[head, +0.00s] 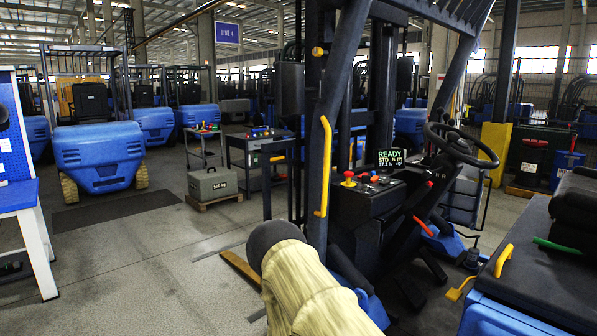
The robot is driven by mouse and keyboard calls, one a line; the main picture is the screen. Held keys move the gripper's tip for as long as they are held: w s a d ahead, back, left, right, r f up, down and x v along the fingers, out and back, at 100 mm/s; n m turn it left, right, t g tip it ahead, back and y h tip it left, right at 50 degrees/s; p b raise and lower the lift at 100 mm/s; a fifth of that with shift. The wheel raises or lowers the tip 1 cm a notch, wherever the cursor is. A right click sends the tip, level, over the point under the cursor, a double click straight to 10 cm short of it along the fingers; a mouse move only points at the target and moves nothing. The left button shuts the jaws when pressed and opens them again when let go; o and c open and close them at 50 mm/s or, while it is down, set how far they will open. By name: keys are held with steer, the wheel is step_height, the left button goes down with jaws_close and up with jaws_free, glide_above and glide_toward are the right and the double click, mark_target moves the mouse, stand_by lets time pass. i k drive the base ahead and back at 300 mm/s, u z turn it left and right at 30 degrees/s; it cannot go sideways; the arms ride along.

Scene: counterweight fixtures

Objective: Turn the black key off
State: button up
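The forklift's dark control panel (365,197) is right of centre, behind the front post. A red mushroom button (348,176) on a yellow base sits on its top left. Small controls (375,179) lie to the right of it, but they are too small for me to tell which is the black key or how it is turned. A display (400,153) behind the panel glows green and reads "READY". My arm, in a pale cover with a dark rounded end, rises from the bottom centre, in front of the forklift. No gripper fingers show.
A dark post with a yellow grab handle (324,166) stands left of the panel. The steering wheel (460,145) and a red-tipped lever (423,226) are to its right. The seat (575,212) is at the right edge. Open floor (150,245) lies to the left.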

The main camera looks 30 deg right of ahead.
mark_target(364, 180)
steer(key=z, duration=0.05)
steer(key=i, duration=1.1)
steer(key=z, duration=0.45)
